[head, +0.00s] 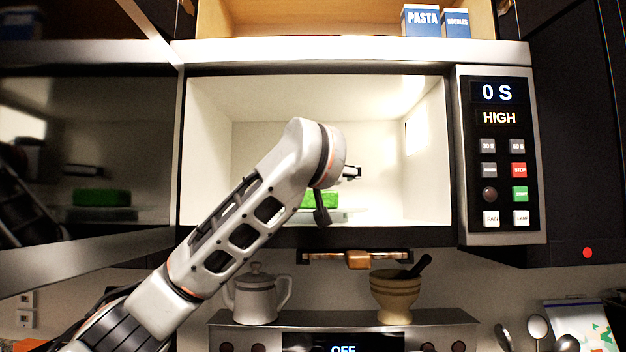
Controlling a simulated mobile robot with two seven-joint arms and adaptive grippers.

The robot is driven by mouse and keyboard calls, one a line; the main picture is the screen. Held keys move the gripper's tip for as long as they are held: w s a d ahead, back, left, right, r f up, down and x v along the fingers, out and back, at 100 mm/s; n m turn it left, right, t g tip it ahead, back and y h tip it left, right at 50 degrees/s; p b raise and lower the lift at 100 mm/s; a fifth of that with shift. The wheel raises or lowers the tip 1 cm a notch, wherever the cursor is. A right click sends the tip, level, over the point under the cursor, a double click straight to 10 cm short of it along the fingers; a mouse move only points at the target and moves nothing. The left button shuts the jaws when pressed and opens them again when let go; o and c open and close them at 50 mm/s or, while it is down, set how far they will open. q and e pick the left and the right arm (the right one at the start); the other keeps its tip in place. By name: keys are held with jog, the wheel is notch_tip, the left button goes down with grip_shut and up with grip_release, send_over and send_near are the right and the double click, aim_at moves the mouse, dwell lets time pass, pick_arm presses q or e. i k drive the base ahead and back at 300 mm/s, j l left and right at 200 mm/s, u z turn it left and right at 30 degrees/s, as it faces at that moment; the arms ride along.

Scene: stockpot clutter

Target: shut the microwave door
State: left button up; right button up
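The microwave (487,60) fills the middle of the head view, with its lit cavity facing me. Its door (120,150) stands open at the left, swung out towards me, with dark reflective glass in a metal frame. My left arm comes up from the lower left across the front of the cavity. My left gripper (326,197) is in front of the opening, mostly hidden behind my wrist; its finger opening does not show. A green block-like item (323,198) on a clear dish is inside, partly covered by the arm. My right gripper is not in view.
The control panel (497,155) is at the right of the cavity. Blue pasta (421,20) and noodles (456,23) boxes stand on the shelf above. Below are a white lidded pot (256,298) and a mortar with pestle (396,295) on the stove's back ledge.

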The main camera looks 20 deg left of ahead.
aim_at(91, 91)
jog(key=k+l, duration=0.2)
jog(key=k, duration=0.3)
jog(key=k+l, duration=0.2)
jog(key=k, duration=0.25)
